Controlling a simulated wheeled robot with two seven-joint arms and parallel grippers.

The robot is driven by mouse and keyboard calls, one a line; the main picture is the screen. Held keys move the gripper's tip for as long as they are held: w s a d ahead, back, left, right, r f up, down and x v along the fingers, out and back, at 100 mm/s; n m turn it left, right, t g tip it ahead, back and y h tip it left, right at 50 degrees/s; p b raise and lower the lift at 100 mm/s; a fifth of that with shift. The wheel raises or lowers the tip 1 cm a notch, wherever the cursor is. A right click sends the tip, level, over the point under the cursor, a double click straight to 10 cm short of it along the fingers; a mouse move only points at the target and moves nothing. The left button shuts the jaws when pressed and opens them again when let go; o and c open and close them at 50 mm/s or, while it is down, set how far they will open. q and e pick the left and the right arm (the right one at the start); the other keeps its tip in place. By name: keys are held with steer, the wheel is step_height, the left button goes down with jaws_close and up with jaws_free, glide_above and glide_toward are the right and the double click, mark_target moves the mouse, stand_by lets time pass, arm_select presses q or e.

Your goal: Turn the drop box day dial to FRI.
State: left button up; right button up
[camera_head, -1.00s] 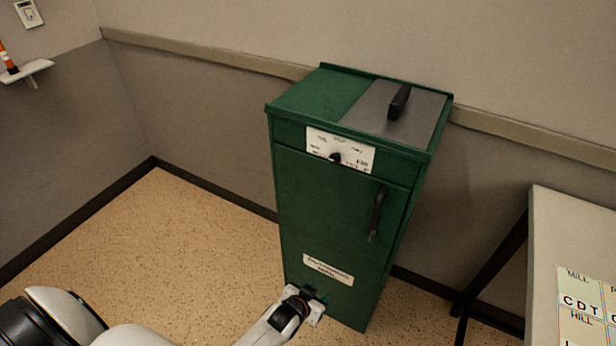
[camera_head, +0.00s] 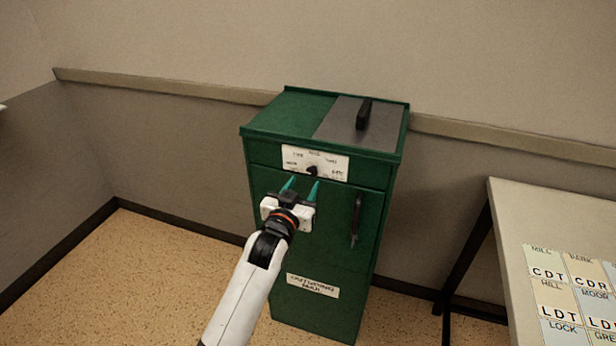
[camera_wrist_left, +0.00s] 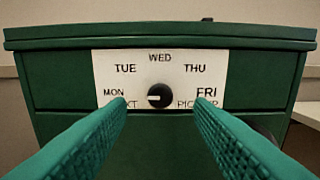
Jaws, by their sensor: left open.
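The green drop box (camera_head: 330,240) stands against the wall. Its white day plate (camera_head: 328,160) carries a small black dial knob (camera_head: 312,171) at lower middle. In the left wrist view the knob (camera_wrist_left: 159,96) has a white mark pointing left, toward MON. The plate reads MON, TUE, WED, THU and FRI (camera_wrist_left: 206,92) in an arc, with FRI on the right. My left gripper (camera_head: 301,186) is open and empty in front of the box, just below the knob in the head view. In the wrist view its green fingers flank the knob, apart from it. My right gripper is not in view.
The grey top lid (camera_head: 340,135) has a black handle. A table (camera_head: 505,215) with lettered cards stands at right. Floor at left is clear.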

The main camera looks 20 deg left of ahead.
mark_target(311, 172)
arm_select(q)
steer(key=w, duration=0.4)
steer(key=shift+w+d, duration=0.1)
steer(key=shift+w, duration=0.25)
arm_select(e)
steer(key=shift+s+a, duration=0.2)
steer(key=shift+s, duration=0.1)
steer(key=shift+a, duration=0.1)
arm_select(q)
steer(key=c, duration=1)
steer(key=shift+o, duration=0.2)
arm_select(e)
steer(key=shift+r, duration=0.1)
